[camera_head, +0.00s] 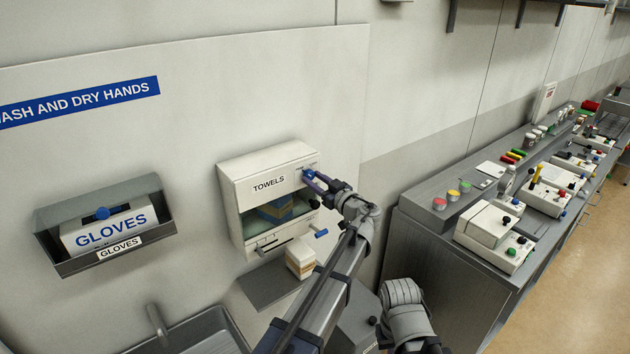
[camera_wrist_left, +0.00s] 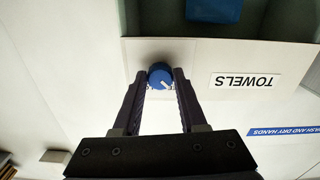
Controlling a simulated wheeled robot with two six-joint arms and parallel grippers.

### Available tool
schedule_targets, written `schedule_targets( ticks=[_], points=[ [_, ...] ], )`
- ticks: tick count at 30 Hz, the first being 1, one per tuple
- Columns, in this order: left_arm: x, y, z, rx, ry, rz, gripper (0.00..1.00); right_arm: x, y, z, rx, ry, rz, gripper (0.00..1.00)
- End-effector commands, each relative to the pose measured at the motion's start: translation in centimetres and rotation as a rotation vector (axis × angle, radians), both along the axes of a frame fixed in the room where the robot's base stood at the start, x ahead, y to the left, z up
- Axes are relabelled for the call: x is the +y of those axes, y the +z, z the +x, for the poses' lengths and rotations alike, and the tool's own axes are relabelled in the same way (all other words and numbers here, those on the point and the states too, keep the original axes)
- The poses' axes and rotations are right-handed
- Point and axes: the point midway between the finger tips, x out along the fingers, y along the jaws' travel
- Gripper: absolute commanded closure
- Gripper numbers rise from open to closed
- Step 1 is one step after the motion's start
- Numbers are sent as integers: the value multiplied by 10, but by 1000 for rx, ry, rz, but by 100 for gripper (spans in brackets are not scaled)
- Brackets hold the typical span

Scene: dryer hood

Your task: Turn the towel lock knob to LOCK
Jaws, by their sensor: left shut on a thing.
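The towel dispenser (camera_head: 235,188) is a white wall box labelled TOWELS, with an open front below the label. Its blue lock knob (camera_head: 308,174) is at the upper right of the front face. In the left wrist view the round blue knob (camera_wrist_left: 160,76) has a white pointer mark and sits between my fingers. My left gripper (camera_head: 313,182) is shut on the knob, one finger on each side (camera_wrist_left: 160,92). Small lettering above the knob is too small to read in the head view. My right gripper cannot be made out.
A glove box (camera_head: 110,228) in a grey holder is on the wall to the left. A blue-ended lever (camera_head: 320,233) juts from the dispenser's lower right. A small carton (camera_head: 300,262) stands on a grey shelf below. A bench with several devices (camera_head: 490,225) is at right.

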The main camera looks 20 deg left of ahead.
Motion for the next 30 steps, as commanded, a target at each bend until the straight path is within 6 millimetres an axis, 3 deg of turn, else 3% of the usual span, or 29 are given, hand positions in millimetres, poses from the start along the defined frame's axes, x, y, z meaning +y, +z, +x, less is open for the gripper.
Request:
schedule_targets(
  ticks=[8,30],
  points=[
    [0,0,0,104,0,82,100,0,0,0,0,0,0,100],
    [1,1,-2,648,0,509,100,0,1,0,0,0,0,100]
  ],
)
